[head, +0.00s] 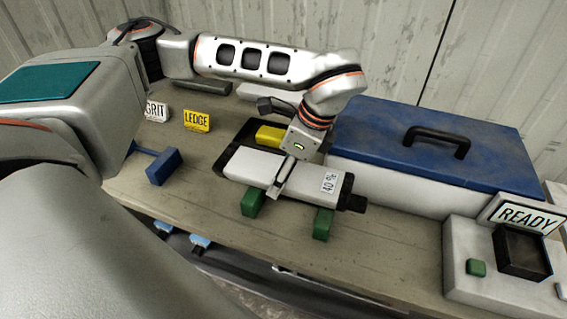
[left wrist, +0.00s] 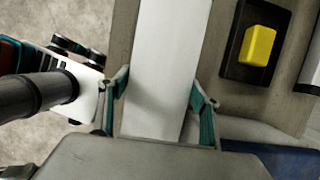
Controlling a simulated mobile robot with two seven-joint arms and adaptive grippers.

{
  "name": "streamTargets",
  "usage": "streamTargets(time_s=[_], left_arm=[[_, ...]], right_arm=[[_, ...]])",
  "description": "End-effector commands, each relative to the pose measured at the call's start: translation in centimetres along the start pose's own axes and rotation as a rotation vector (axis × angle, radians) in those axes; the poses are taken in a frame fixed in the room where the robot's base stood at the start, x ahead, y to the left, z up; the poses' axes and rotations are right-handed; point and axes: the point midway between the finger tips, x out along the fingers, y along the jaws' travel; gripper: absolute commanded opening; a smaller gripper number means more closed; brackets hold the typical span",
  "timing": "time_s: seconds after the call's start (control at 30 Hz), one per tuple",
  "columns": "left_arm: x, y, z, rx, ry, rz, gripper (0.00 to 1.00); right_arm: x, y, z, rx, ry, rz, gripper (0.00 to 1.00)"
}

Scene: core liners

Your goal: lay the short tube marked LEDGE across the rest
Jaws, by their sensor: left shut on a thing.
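A short white tube (head: 247,164) with dark end caps and a small printed label near its right end is held in my left gripper (head: 279,180). The gripper is shut around the tube's middle from above. In the left wrist view the tube (left wrist: 165,60) runs between the two fingers (left wrist: 160,108). The rest shows as two green blocks (head: 253,203) and (head: 323,224) directly under the tube, which lies across both. I cannot tell whether it touches them. A yellow LEDGE sign (head: 196,121) stands at the back left. My right gripper is not in view.
A black tray (head: 233,141) with a yellow block (head: 270,136) is just behind the tube. A blue-lidded box (head: 440,145) stands to the right, a READY sign (head: 525,216) at far right. A GRIT sign (head: 157,111) and a blue block (head: 164,167) are left. The bench's front edge is close.

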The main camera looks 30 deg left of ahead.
Motion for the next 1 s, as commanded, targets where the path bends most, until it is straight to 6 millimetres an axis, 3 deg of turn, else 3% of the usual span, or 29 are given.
streamTargets(time_s=[0.27,0.67,0.7,0.73,0.77,1.0], left_arm=[[2.7,0.0,-1.0,0.000,0.002,0.000,0.08],[3.2,-0.1,-1.2,0.000,0.002,-0.002,0.08],[3.3,0.0,-1.2,0.001,0.000,0.000,0.65],[3.3,0.0,-1.1,0.001,0.000,0.000,0.73],[3.2,0.0,-1.1,0.001,0.000,0.000,0.79],[3.2,0.0,-1.1,0.001,0.000,0.000,0.79]], right_arm=[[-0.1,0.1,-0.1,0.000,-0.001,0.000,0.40],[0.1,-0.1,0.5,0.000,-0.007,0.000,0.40],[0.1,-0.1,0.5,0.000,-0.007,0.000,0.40],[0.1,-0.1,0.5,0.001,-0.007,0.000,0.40],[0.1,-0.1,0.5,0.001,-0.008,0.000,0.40],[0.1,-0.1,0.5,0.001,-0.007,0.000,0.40]])
